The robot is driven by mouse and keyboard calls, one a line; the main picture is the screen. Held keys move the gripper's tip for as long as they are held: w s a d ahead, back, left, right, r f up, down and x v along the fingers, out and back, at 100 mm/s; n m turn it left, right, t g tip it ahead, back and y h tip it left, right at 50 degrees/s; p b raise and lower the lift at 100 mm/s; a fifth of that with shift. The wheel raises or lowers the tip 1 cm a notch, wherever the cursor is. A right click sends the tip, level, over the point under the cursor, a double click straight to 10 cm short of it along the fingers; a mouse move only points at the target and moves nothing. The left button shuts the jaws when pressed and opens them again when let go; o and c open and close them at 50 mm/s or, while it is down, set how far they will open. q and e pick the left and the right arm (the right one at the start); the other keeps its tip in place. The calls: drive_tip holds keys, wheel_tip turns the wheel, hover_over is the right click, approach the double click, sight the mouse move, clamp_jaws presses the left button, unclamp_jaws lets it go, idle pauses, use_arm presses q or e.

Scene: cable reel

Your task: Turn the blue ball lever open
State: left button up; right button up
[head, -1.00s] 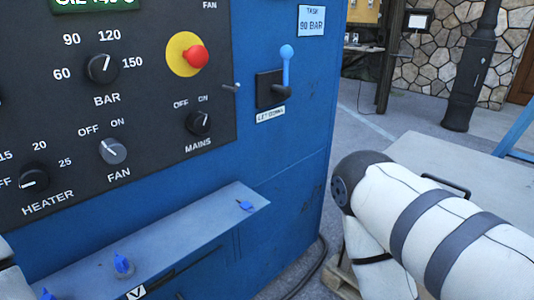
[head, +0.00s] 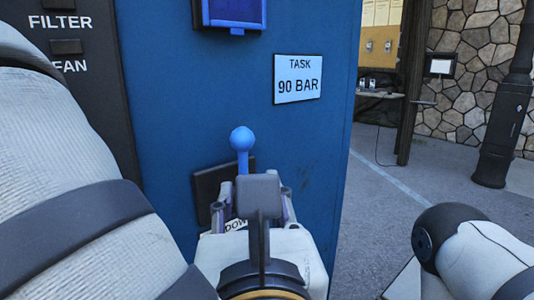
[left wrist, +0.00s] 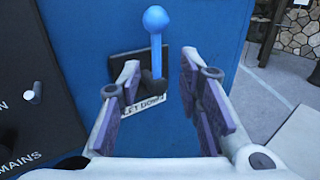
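The blue ball lever (head: 242,141) stands upright on a dark mounting plate (head: 207,187) on the blue machine front. It also shows in the left wrist view (left wrist: 155,22), with the label (left wrist: 143,107) below it partly hidden by a finger. My left gripper (head: 251,205) is just below and in front of the lever in the head view. In the left wrist view my left gripper (left wrist: 164,95) is open, its fingers spread on either side of the lever's lower part, with nothing visibly gripped. My right gripper is not in view; only my right arm shows at the lower right.
A white task sign (head: 298,79) reading 90 BAR is above the lever. The dark control panel (head: 66,49) is at the left, largely behind my left arm. Open paved floor (head: 374,208) lies right of the machine, with a dark post (head: 507,105) beyond.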

sight(244, 162)
use_arm(q)
drive_tip(key=w, duration=0.3)
drive_tip(key=w+a, duration=0.1)
drive_tip(key=w, duration=0.1)
drive_tip(key=shift+w+f+b, duration=0.15)
drive_tip(key=shift+f+b, duration=0.2)
drive_tip(key=w+b, duration=0.2)
drive_tip(key=w, duration=0.3)
drive_tip(key=shift+f, duration=0.15)
drive_tip(key=shift+w+r, duration=0.2)
drive_tip(key=shift+w, duration=0.15)
drive_tip(key=shift+w+r, duration=0.1)
drive_tip(key=shift+r, duration=0.2)
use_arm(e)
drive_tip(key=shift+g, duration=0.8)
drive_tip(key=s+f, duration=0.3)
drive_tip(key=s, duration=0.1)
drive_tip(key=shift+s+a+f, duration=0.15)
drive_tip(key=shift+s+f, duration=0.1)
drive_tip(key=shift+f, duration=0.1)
use_arm(q)
clamp_jaws()
